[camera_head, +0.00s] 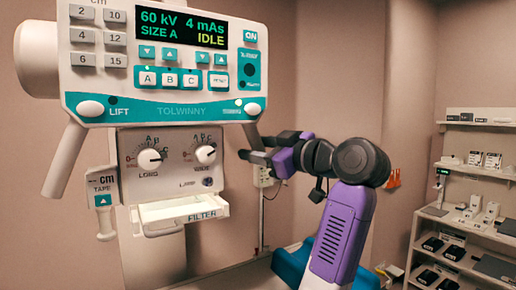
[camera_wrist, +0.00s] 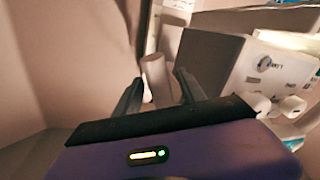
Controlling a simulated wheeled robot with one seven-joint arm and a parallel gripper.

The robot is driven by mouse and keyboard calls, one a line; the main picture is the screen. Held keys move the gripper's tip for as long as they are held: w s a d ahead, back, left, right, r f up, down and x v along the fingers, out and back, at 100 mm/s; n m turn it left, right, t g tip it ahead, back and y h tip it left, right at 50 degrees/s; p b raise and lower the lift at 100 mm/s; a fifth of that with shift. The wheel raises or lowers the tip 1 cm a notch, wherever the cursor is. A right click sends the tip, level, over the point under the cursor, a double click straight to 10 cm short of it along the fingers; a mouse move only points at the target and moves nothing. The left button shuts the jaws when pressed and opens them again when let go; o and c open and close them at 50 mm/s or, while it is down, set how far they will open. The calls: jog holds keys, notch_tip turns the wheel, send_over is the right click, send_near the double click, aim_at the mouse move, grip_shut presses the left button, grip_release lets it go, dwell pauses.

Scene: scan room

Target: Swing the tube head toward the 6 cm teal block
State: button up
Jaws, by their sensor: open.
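The tube head (camera_head: 160,60) is a white box with a teal-trimmed panel; its display reads 60 kV, 4 mAs, SIZE A, IDLE. A left handle bar (camera_head: 64,160) slants down from it, and a right handle bar (camera_head: 251,133) shows partly. My gripper (camera_head: 250,148) is just at the right handle's lower end. In the wrist view my gripper (camera_wrist: 158,85) is open, with the pale handle (camera_wrist: 156,76) showing between its dark fingers. I cannot tell whether they touch it. I cannot make out a 6 cm teal block in either view.
Below the head hang a knob box (camera_head: 172,160), a filter tray (camera_head: 180,211) and a tape holder (camera_head: 103,200). A blue surface (camera_head: 290,264) lies low behind my arm. Shelves (camera_head: 470,215) with small boxes stand at the right. A plain wall is behind.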

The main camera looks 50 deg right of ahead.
grip_shut()
dwell(1.3)
